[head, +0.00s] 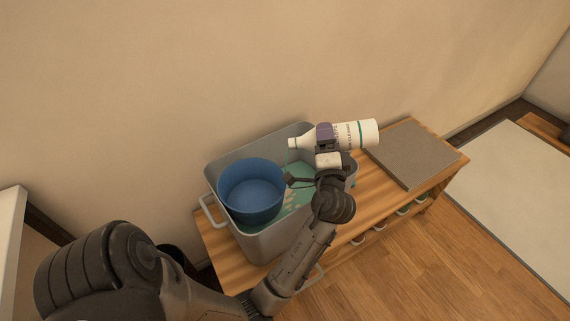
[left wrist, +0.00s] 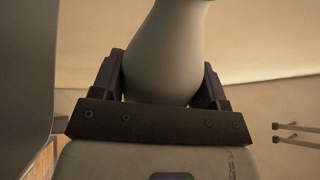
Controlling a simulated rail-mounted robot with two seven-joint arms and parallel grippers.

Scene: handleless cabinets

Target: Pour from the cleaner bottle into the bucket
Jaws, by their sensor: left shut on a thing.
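The white cleaner bottle (head: 357,134) with a green band lies almost level in the air in the head view, its narrow neck toward the left. My left gripper (head: 325,136) is shut around the bottle. In the left wrist view the bottle (left wrist: 165,55) sits between the two dark fingers (left wrist: 165,80). The blue bucket (head: 252,190) stands upright in a grey bin, left of and below the bottle's neck. The neck is apart from the bucket, off its right side. No liquid shows at the neck. My right gripper is not in view.
The grey bin (head: 262,245) with handles stands on a wooden bench (head: 381,183). Something green lies inside the bin beside the bucket. A flat grey mat (head: 412,152) lies on the bench's right part. The wall is close behind.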

